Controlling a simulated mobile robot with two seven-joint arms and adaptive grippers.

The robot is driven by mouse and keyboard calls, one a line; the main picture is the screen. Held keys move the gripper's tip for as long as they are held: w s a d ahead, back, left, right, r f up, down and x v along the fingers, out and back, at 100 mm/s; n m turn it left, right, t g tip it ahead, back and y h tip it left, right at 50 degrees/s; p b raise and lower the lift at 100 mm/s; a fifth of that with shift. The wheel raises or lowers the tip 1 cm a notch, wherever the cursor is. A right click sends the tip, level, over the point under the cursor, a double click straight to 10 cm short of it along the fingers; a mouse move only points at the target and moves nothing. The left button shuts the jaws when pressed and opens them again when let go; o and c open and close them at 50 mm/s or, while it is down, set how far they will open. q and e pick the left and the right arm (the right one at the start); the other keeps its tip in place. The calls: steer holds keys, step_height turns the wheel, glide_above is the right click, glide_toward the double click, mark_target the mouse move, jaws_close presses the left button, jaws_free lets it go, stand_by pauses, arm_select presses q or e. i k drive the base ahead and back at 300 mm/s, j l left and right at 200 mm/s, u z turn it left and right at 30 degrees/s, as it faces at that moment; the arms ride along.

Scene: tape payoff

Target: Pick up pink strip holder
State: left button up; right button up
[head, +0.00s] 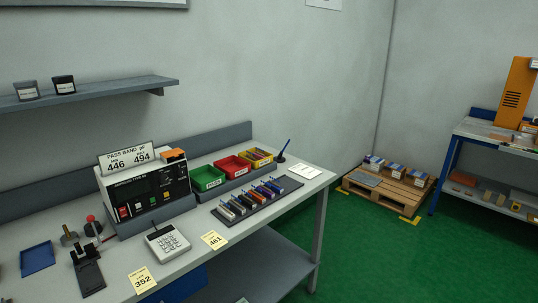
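A dark rack (244,215) lies near the front edge of the grey workbench, right of the centre of its top. A row of several small holders with blue upper parts (255,194) stands in it. Their front ends show pale, dark, orange and reddish colours. They are too small for me to tell which one is pink. Neither of my grippers is in view.
Green (208,178), red (233,164) and yellow (258,157) bins stand behind the rack. Green floor is open between the workbench (190,256) and the pallet (388,190).

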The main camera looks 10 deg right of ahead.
mark_target(258, 156)
steer(key=i+l, duration=0.2)
steer(key=l, duration=0.2)
steer(key=i+l, duration=0.15)
steer(key=l, duration=0.25)
steer(key=i+l, duration=0.2)
steer(key=l, duration=0.2)
steer(key=i+l, duration=0.2)
steer(key=l, duration=0.2)
steer(key=i+l, duration=0.15)
steer(key=l, duration=0.25)
steer(key=i+l, duration=0.2)
steer(key=l, duration=0.15)
steer(key=i+l, duration=0.2)
steer(key=l, duration=0.2)
